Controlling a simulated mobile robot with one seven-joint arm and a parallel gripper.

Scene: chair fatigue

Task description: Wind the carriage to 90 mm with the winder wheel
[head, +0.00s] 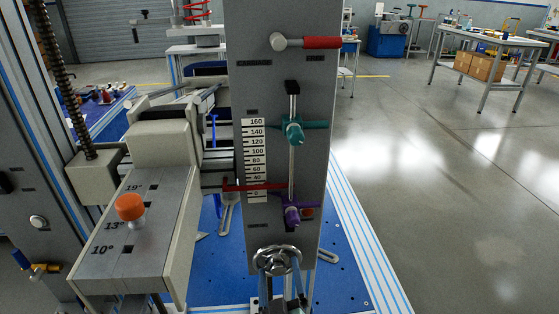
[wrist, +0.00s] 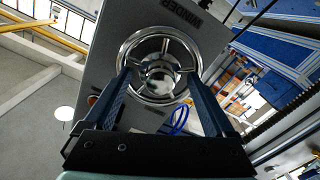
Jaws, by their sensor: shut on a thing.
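The chrome winder wheel (head: 277,261) is low on the grey upright panel (head: 280,80). In the wrist view the wheel (wrist: 126,52) fills the upper middle, beside the word WINDER. My gripper (head: 279,262) is at the wheel in the head view. In the wrist view my gripper (wrist: 160,78) has its two dark fingers at opposite sides of the hub, shut on the wheel. The white scale (head: 255,150) runs from 0 at the bottom to 160. A red pointer (head: 240,187) crosses it low down, near 20, below the 40 mark.
A teal clamp (head: 293,131) and a purple clamp (head: 292,214) sit on the panel's vertical rod. A red-handled lever (head: 320,42) is above. A grey block with an orange knob (head: 130,207) stands at left. Open floor (head: 450,190) lies at right.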

